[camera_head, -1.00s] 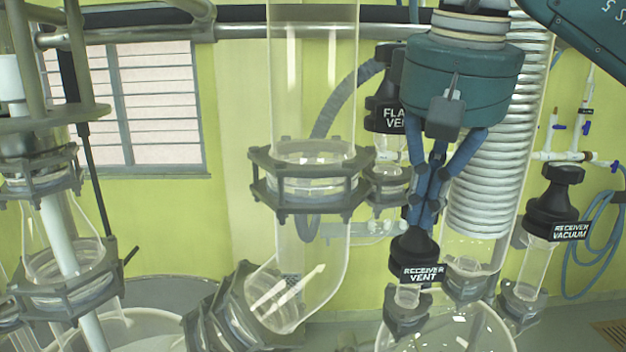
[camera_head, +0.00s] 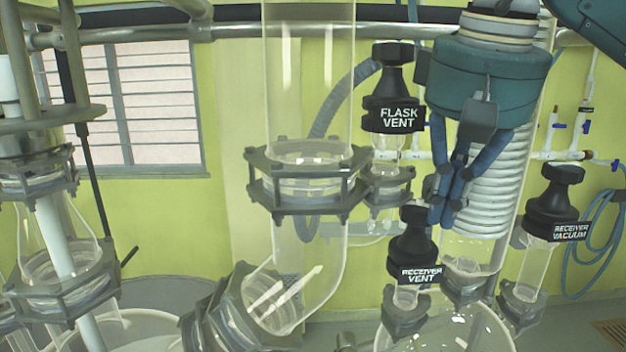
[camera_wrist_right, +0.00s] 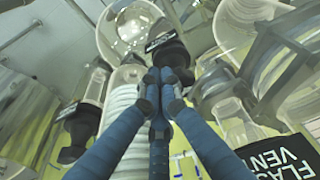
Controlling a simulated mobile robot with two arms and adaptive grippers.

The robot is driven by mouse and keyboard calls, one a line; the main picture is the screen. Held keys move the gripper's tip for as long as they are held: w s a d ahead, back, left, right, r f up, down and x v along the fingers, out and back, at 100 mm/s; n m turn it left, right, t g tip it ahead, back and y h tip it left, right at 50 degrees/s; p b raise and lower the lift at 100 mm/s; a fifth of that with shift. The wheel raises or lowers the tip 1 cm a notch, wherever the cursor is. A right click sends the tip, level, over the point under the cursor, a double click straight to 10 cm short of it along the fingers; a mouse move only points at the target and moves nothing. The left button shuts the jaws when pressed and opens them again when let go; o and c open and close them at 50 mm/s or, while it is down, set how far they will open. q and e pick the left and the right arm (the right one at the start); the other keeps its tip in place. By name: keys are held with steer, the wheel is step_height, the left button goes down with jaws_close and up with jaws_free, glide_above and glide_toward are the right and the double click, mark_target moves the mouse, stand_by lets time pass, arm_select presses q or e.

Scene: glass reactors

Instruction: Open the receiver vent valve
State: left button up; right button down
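The receiver vent valve (camera_head: 413,246) is a black knob with a white-lettered label on a short glass neck, right of centre in the head view. Its top is in plain sight. In the wrist view its black cap (camera_wrist_right: 172,54) shows just beyond my fingertips. My right gripper (camera_head: 446,208), with blue fingers under a teal body, is just right of the knob's top in the head view. Its fingertips (camera_wrist_right: 162,78) are drawn together with nothing visible between them. I cannot tell whether they touch the knob or whether the valve is open. My left gripper is out of view.
The flask vent valve (camera_head: 393,90) stands above and left of my right gripper. The receiver vacuum valve (camera_head: 556,200) is to the right. A white coil (camera_head: 497,185) is behind my fingers. A large glass tube with a clamp ring (camera_head: 308,180) stands to the left.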

steer(key=shift+s, duration=0.2)
steer(key=w+v, duration=0.1)
steer(key=v, duration=0.5)
steer(key=shift+w+r, duration=0.1)
